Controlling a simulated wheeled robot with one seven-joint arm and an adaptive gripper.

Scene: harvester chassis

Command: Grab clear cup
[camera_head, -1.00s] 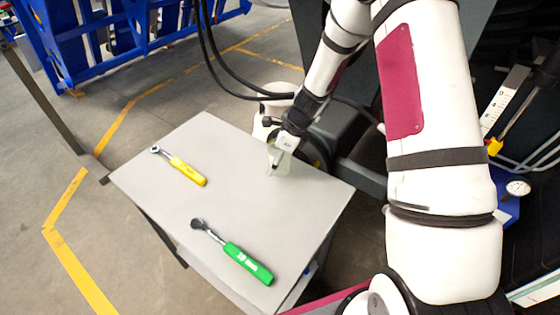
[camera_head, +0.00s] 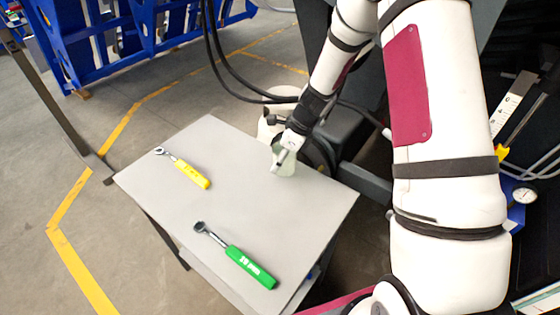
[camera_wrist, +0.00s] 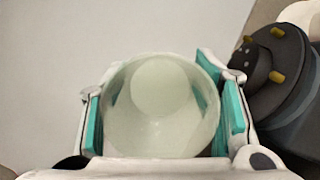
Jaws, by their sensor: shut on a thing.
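The clear cup (camera_head: 285,165) is a pale, see-through greenish cup at the far right part of the grey table (camera_head: 225,215). My gripper (camera_head: 280,158) is at the cup, with its fingers around it. In the wrist view the cup (camera_wrist: 161,108) fills the space between the two teal-padded fingers of my gripper (camera_wrist: 163,105), and I look down into its round opening. The gripper is shut on the cup. Whether the cup's base touches the table is hard to tell.
A yellow-handled wrench (camera_head: 184,169) lies at the table's left. A green-handled ratchet (camera_head: 237,258) lies nearer the front. Dark machinery and a wheel (camera_head: 318,152) stand close behind the table's right edge. The table's middle is clear.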

